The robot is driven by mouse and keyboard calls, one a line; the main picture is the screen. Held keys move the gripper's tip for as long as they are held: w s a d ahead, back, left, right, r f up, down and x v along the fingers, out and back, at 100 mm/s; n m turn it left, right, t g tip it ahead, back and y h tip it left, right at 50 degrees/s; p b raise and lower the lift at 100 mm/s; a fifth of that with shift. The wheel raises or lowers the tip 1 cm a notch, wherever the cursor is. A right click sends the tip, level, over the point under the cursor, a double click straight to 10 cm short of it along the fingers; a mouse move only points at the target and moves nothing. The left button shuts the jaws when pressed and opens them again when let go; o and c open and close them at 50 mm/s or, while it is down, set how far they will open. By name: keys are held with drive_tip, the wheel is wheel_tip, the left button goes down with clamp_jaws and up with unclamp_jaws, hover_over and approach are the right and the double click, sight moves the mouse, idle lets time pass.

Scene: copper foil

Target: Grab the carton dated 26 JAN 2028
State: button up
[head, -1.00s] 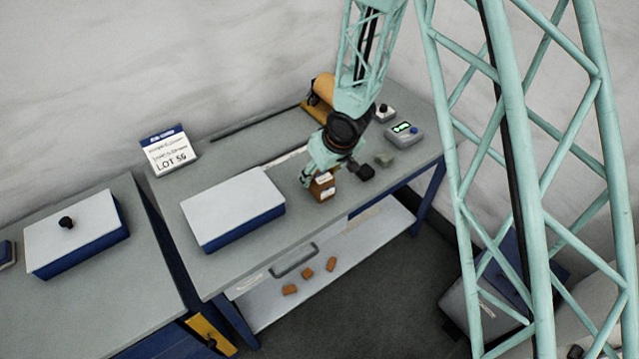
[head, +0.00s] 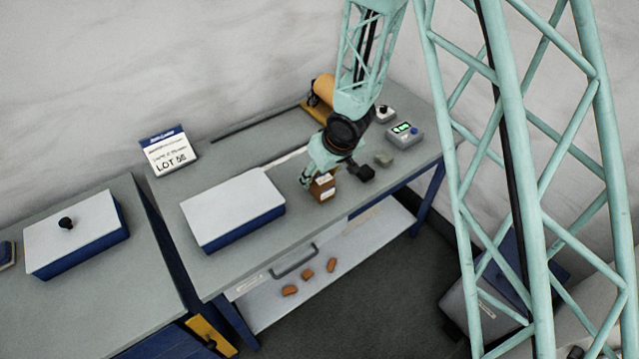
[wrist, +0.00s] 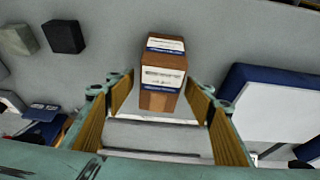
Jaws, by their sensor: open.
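A small brown carton (head: 323,186) with white labels stands on the grey workbench (head: 240,245), near its front edge. In the wrist view the carton (wrist: 162,78) shows a white label with a blue band. The print is too small to read, so I cannot tell its date. My gripper (head: 312,178) is open just behind the carton in the head view. In the wrist view the two yellow-padded fingers of my gripper (wrist: 166,105) are on either side of the carton's near end, with gaps showing.
A white-topped blue box (head: 232,205) lies left of the carton. A dark block (head: 365,174) and a grey-green block (head: 384,159) are to its right. A LOT 56 sign (head: 168,153) stands behind. Several brown pieces (head: 308,274) lie on the lower shelf.

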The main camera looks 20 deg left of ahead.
idle(0.5)
drive_tip(key=c, duration=1.1)
drive_tip(key=shift+r+p, duration=1.2)
drive_tip(key=shift+r, duration=0.7)
drive_tip(key=shift+s+r, duration=0.1)
drive_tip(key=shift+s, duration=0.05)
drive_tip(key=shift+s+d+b, duration=0.5)
drive_tip(key=shift+s+b, duration=0.2)
drive_tip(key=shift+s, duration=0.2)
drive_tip(key=s+d+b, duration=0.1)
drive_tip(key=s+d, duration=0.1)
drive_tip(key=s, duration=0.2)
drive_tip(key=s+d+r+b, duration=0.1)
drive_tip(key=s+d+b, duration=0.1)
drive_tip(key=s, duration=0.2)
drive_tip(key=s+d+b, duration=0.1)
drive_tip(key=s+d, duration=0.1)
drive_tip(key=s, duration=0.2)
drive_tip(key=shift+d+r, duration=0.2)
drive_tip(key=shift+s, duration=0.1)
